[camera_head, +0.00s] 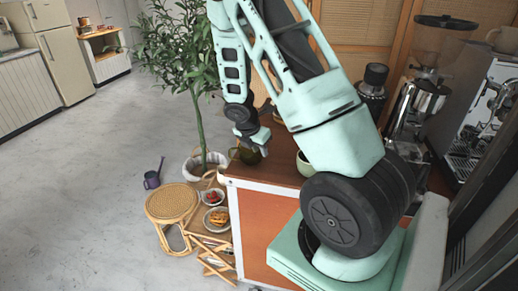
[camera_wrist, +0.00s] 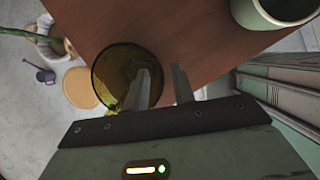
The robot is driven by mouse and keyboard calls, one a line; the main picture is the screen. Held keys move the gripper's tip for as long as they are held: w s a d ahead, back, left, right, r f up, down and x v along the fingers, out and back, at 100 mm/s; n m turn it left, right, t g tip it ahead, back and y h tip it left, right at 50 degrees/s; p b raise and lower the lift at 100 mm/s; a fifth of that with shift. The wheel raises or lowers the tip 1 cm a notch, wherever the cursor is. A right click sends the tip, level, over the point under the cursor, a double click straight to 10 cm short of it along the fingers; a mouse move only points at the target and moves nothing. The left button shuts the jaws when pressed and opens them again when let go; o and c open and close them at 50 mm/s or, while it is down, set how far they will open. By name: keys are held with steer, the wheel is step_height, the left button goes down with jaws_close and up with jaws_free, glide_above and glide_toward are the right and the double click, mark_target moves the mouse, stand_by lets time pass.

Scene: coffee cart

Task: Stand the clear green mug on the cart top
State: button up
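The clear green mug (camera_wrist: 108,62) shows in the wrist view as a see-through olive-yellow cup, its round rim facing the camera. It is at the edge of the brown cart top (camera_wrist: 185,35), partly seen against the floor. In the head view the mug (camera_head: 247,155) is dark green, below my gripper (camera_head: 256,138) at the cart's far left corner. My gripper (camera_wrist: 160,72) has its two fingers apart. One finger overlaps the mug's interior and the other is outside its right wall. I cannot tell whether they touch the wall or whether the mug's base rests on the wood.
A pale green cup (camera_head: 305,164) stands on the cart top, right of the mug; it also shows in the wrist view (camera_wrist: 262,18). A rattan stool (camera_head: 172,204), bowls and a potted plant (camera_head: 195,75) stand beside the cart. A grinder and coffee machine (camera_head: 482,115) are at right.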

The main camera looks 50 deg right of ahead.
steer(key=v, duration=1.2)
steer(key=s+a+r+m+t+y, duration=0.1)
steer(key=a+m, duration=0.1)
steer(key=a, duration=1)
steer(key=s+a+r+m+y, duration=0.2)
steer(key=a+m, duration=0.1)
steer(key=a, duration=0.8)
steer(key=s+a+r+m+y, duration=0.2)
steer(key=s+a+m, duration=0.3)
steer(key=s+a, duration=1)
steer(key=shift+s+a+g, duration=0.4)
steer(key=shift+s, duration=0.1)
